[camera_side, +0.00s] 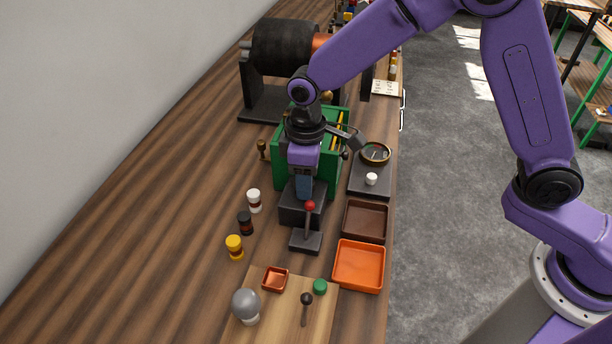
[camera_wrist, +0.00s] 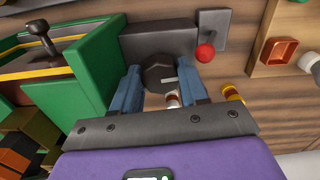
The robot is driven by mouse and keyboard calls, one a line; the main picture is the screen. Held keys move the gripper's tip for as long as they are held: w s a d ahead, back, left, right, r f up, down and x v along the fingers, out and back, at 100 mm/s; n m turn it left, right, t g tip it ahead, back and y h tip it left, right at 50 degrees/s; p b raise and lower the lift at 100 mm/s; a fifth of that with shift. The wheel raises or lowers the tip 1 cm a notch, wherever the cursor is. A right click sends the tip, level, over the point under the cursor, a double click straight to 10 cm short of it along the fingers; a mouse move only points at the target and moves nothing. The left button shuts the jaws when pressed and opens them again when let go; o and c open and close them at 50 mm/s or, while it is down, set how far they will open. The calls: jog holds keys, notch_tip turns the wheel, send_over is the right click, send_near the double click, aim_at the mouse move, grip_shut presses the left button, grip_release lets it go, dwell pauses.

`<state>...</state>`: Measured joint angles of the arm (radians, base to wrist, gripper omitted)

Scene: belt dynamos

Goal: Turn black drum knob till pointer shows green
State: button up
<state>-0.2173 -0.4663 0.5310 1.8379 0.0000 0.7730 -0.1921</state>
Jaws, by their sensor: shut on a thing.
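The black drum knob (camera_wrist: 157,72) shows in the wrist view against a dark grey block (camera_wrist: 150,40). A short pale mark lies on its face. My gripper (camera_wrist: 158,80) has its blue fingers on either side of the knob, shut on it. In the side view my gripper (camera_side: 303,192) points down at the dark block (camera_side: 290,213), and the knob is hidden there. A round brass-rimmed dial (camera_side: 375,152) sits on a dark base to the right; its pointer and any green zone are too small to read.
A red-ball lever (camera_side: 310,206) stands close in front of my gripper. A green box (camera_side: 278,160) is just behind. A brown tray (camera_side: 347,220), an orange tray (camera_side: 340,265) and a white knob (camera_side: 371,179) lie right. Several small jars stand left; the far left bench is clear.

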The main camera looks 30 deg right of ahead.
jog(key=m, duration=0.4)
jog(key=shift+m, duration=0.3)
jog(key=m, duration=0.3)
jog(key=shift+a+m, duration=0.15)
jog(key=shift+m, duration=0.25)
jog(key=m, duration=0.4)
jog(key=shift+a+m, duration=0.15)
jog(key=shift+m, duration=1.95)
jog(key=o, duration=1.1)
jog(key=shift+c, duration=0.2)
jog(key=shift+r, duration=0.1)
